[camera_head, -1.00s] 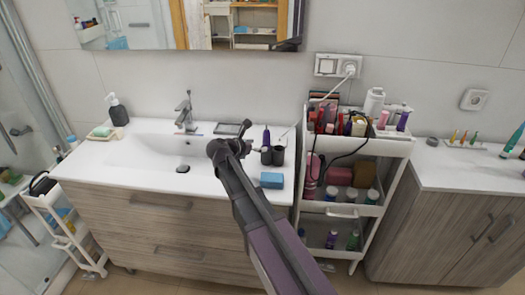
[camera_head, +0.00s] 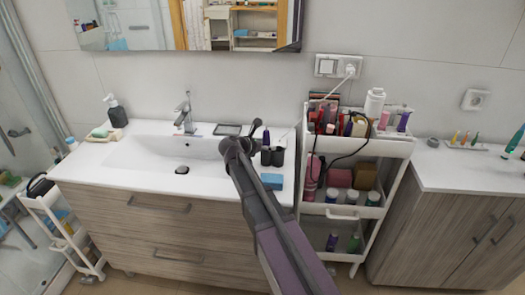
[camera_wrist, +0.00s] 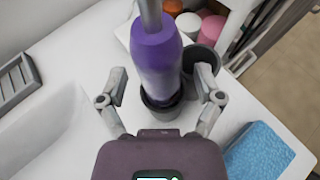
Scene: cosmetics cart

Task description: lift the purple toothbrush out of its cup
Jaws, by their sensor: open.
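The purple toothbrush (camera_head: 266,137) stands in a dark cup (camera_head: 266,157) on the sink counter. In the wrist view the toothbrush (camera_wrist: 158,55) is large and leans slightly, its lower end inside the cup (camera_wrist: 160,108). My gripper (camera_wrist: 163,85) is open, with one finger on each side of the toothbrush and cup. Gaps show between the fingers and the toothbrush. In the head view my arm hides much of the gripper, which is beside the toothbrush.
A second dark cup (camera_head: 278,157) stands close by on the right, near my right finger in the wrist view. A blue sponge (camera_head: 272,181) lies in front. The white cart (camera_head: 343,212) with cosmetics stands to the right. The sink basin (camera_head: 150,152) is to the left.

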